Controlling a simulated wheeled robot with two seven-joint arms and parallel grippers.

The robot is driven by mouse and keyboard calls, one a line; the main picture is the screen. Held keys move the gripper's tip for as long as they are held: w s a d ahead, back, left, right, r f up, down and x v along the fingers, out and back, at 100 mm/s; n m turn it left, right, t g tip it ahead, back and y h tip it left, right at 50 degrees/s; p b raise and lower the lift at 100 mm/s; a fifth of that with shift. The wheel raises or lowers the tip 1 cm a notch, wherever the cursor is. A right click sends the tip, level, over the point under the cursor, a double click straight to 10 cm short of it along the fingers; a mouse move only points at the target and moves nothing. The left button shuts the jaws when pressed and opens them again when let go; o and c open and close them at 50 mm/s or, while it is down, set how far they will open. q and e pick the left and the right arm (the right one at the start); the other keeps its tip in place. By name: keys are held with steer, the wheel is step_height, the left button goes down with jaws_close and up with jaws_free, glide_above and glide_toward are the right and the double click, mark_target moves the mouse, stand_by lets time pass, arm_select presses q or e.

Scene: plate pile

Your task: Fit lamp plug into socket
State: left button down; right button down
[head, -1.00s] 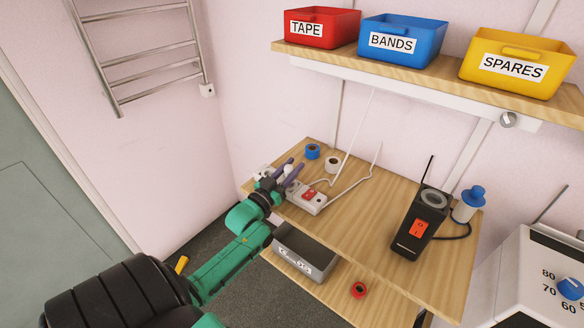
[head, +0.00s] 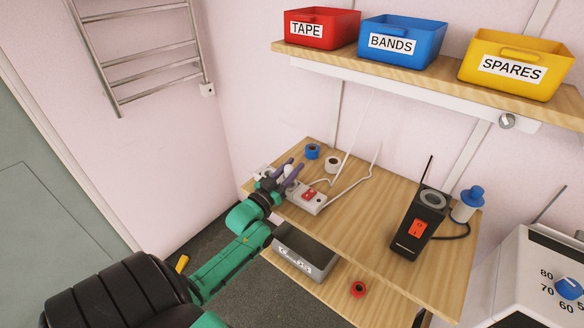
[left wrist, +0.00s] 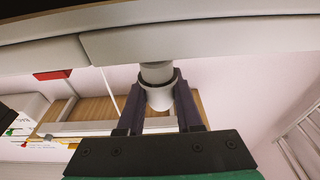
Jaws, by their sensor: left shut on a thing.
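My left gripper (head: 284,171) is at the left end of the workbench, beside the power strip. Its two purple fingers are shut on a white, round-bodied piece (head: 288,170), which I take to be the lamp plug. In the left wrist view the plug (left wrist: 160,93) is a pale cylinder between the fingers (left wrist: 159,100), with its far end against or close to a wide pale bar (left wrist: 200,35). I cannot tell whether it is seated in anything. The white power strip (head: 316,203) has red switches; its left end is partly hidden by the gripper. My right gripper is not in view.
Blue (head: 312,151) and white (head: 332,163) tape rolls lie behind the strip. A grey bin (head: 305,258) and red roll (head: 358,289) are on the lower shelf. The bench middle is clear.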

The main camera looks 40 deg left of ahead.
arm_select(q)
steer(key=shift+f, duration=0.15)
steer(key=shift+f+b, duration=0.3)
steer(key=shift+b, duration=0.1)
steer(key=shift+f+b, duration=0.5)
steer(key=shift+f, duration=0.15)
steer(key=shift+f, duration=0.25)
steer(key=c, duration=0.5)
jaws_free()
steer(key=shift+s, duration=0.15)
